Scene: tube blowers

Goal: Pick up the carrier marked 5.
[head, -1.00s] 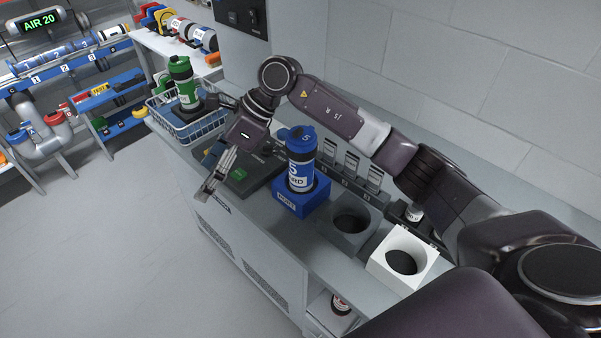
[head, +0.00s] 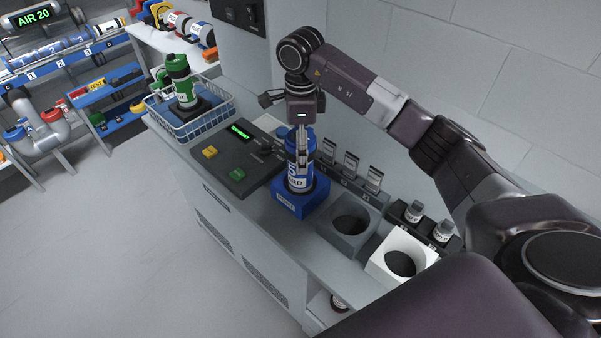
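The blue carrier (head: 298,181) marked 5 stands upright in a blue holder block (head: 304,201) on the counter. Its white label and blue body show, but its top is partly hidden by my gripper. My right gripper (head: 301,152) comes from the right side and points down at the carrier's upper part. Its fingers are seen edge-on and overlap the carrier in the picture, so I cannot tell whether they are open, shut or touching it. My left gripper is not in view.
A control panel (head: 237,160) with yellow and green buttons lies left of the holder. A grey holder (head: 347,228) and a white holder (head: 402,260), both empty, stand to the right. A green carrier (head: 181,82) is in a wire basket (head: 206,121). Small vials stand behind.

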